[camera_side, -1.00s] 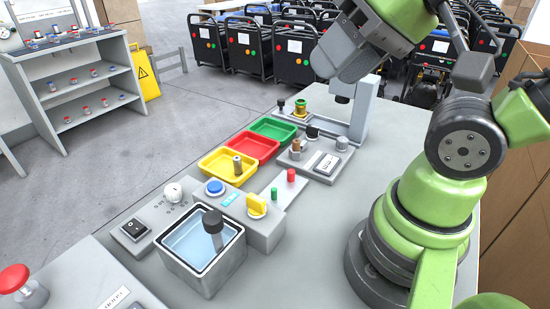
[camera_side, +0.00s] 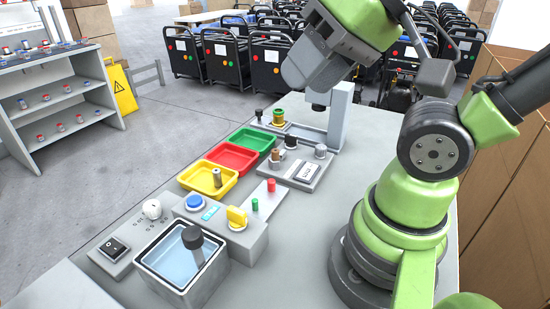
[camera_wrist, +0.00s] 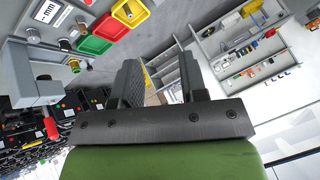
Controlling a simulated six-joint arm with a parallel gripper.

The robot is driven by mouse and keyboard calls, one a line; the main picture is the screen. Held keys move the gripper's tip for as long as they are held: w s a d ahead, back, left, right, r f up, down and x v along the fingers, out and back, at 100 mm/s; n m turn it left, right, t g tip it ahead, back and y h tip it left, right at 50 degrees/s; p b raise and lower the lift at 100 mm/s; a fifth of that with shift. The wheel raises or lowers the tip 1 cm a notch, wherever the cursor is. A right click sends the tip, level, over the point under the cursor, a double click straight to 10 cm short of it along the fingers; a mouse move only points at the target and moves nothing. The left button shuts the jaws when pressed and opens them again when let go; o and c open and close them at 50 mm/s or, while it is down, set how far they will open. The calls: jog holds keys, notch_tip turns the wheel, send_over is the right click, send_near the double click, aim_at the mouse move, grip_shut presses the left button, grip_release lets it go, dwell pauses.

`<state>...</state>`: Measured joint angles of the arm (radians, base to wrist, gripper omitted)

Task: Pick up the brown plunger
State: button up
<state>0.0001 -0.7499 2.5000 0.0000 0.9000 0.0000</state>
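A small brown cylinder (camera_side: 275,156), which looks like the brown plunger, stands upright at the left end of a grey gauge block (camera_side: 305,186). In the wrist view the block's display (camera_wrist: 48,12) shows at the upper left. In the side view my wrist is high behind the trays, near the grey press, away from the brown cylinder. The fingertips are hard to make out there.
The grey press column (camera_side: 341,112) rises behind the gauge block. Red (camera_side: 233,158) and green (camera_side: 252,139) trays adjoin the yellow one. A water basin (camera_side: 183,266) with a dark-topped rod stands at the front. Bare bench lies right of the gauge block.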

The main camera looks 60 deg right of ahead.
jog(key=shift+o, duration=1.1)
